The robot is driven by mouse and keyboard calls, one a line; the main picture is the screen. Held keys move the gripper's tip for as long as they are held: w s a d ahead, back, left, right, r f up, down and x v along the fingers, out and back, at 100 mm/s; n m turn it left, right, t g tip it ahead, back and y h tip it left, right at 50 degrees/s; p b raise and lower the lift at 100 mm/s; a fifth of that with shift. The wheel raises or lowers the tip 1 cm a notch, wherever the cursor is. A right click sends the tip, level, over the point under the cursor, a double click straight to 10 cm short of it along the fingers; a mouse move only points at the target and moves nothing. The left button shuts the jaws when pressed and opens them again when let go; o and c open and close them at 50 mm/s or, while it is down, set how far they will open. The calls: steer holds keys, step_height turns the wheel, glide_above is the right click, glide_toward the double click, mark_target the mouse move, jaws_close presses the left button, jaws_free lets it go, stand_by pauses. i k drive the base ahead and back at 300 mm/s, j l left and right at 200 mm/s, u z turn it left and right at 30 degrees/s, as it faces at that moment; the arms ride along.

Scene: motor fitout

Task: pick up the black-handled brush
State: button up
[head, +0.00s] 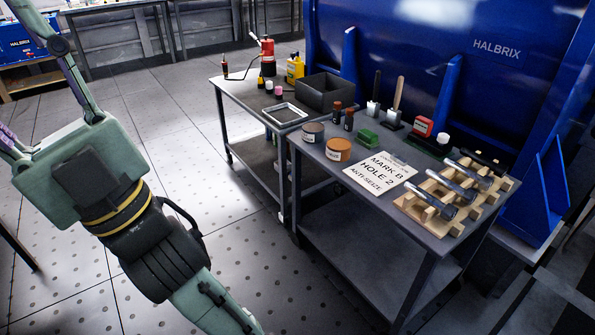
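The black-handled brush (376,88) stands upright near the back edge of the right-hand grey bench, its dark handle up and a pale part at its foot. A second upright tool with a wooden handle (398,94) stands just to its right.
The bench (325,172) also carries a brown-sided tin (338,150), a grey tin (312,131), a green block (368,137), a sign (380,174) and a wooden rack (436,200) of bolts. A dark bin (325,92) is left of the brush. A blue machine (425,50) stands behind.

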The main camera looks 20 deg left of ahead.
mark_target(377, 76)
steer(key=u, duration=0.25)
steer(key=z, duration=0.25)
steer(key=i+j+z, duration=0.1)
steer(key=j+z, duration=0.7)
steer(key=j, duration=0.25)
steer(key=j+z, duration=0.2)
steer(key=j, duration=2.85)
steer(key=k+z, duration=0.05)
